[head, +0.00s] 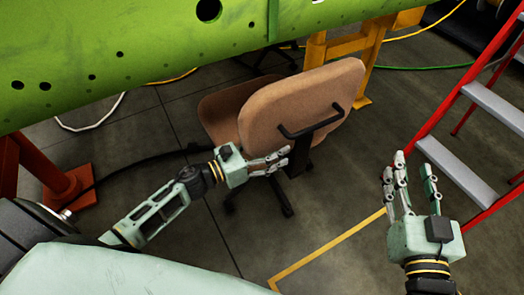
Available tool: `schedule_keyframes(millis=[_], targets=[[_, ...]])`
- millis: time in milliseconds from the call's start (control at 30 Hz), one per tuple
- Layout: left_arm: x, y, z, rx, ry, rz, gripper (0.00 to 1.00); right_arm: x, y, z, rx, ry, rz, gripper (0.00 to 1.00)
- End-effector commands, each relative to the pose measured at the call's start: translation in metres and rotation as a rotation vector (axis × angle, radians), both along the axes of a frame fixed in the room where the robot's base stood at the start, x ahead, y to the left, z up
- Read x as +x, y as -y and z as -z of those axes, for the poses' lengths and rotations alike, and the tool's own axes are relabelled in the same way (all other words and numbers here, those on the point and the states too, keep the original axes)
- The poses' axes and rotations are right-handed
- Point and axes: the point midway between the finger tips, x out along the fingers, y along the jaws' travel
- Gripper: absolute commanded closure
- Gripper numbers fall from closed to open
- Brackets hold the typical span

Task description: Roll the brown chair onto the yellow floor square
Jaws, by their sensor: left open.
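The brown chair (300,103) stands ahead of me, its backrest towards me with a dark bar handle on its rear. Its seat is partly hidden behind the backrest and its dark wheeled base is partly hidden by my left gripper. A yellow floor line (325,244) forms a corner of the floor square in front of the chair; the rest is cut off or hidden. My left gripper (283,160) is open at the lower left of the backrest, below the bar; I cannot tell whether it touches. My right gripper (408,165) is open and empty, right of the chair, fingers pointing up.
A green wing panel (130,65) spans the top left above the floor. A yellow stand (345,48) is behind the chair. A red ladder with grey steps (457,168) stands at right. An orange-red stand (65,185) is at left. Cables lie on the floor.

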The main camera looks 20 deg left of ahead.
Motion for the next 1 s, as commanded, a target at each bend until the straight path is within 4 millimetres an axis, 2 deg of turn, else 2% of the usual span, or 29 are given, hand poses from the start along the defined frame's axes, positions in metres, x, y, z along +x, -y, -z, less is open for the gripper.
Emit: schedule_keyframes(millis=[333, 1000], targets=[[0.0027, 0.0020, 0.0001, 0.001, -0.001, 0.000, 0.41, 0.0003, -0.0007, -0.0027, 0.004, 0.011, -0.001, 0.60], [0.0025, 0.0018, 0.0002, 0.001, -0.001, 0.000, 0.99, 0.0004, -0.0002, -0.0007, 0.002, 0.006, 0.000, 0.60]])
